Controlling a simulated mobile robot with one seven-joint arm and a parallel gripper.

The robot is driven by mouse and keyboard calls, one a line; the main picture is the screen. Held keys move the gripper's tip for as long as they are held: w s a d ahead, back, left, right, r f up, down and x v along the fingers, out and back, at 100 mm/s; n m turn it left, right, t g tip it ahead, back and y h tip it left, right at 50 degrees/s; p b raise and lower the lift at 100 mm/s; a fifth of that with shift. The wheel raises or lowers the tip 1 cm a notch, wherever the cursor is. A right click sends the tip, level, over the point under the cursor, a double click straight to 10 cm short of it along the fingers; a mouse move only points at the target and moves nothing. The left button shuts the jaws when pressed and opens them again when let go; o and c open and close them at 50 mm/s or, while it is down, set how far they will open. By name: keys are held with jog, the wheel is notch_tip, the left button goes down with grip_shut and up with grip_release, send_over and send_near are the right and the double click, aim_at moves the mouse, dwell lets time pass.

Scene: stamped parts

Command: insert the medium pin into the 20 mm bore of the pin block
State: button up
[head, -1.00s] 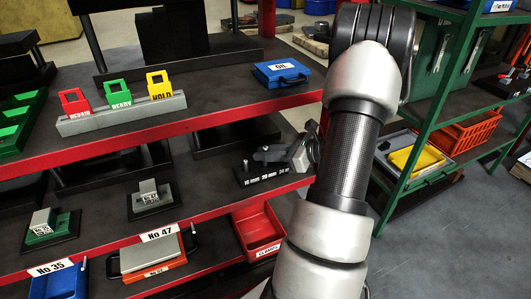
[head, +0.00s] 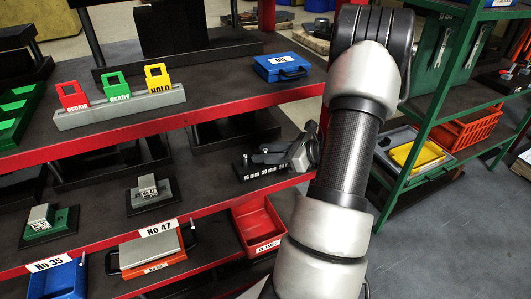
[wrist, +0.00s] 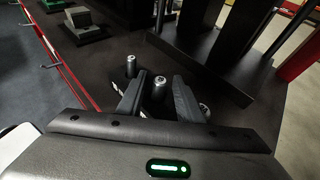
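The black pin block (head: 243,175) lies near the front edge of the middle shelf, with white size labels along its front. Its left end holds an upright pin (head: 246,160), which shows beyond the fingers in the wrist view (wrist: 131,66). My gripper (head: 262,154) reaches over the block from the right. In the wrist view my gripper (wrist: 160,80) has its fingers apart. A silver-topped pin, the middle one (wrist: 159,84), stands between them with a visible gap on each side. Another pin (wrist: 204,110) shows beside the right finger. The bores and pin bases are hidden.
The shelf's red front edge (head: 210,211) runs close to the block. A red bin (head: 259,228) sits below. Dark stands (wrist: 205,55) rise behind the pins. Small gauge blocks (head: 148,190) stand left on the shelf, with bare shelf between. The upper shelf overhangs.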

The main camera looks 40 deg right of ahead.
jog(key=shift+s+a+f, duration=0.1)
jog(key=shift+s, duration=0.05)
jog(key=p+v, duration=0.3)
jog(key=v, duration=1.4)
jog(key=shift+d+r+p, duration=0.2)
jog(key=shift+r+p, duration=0.05)
jog(key=shift+p, duration=0.15)
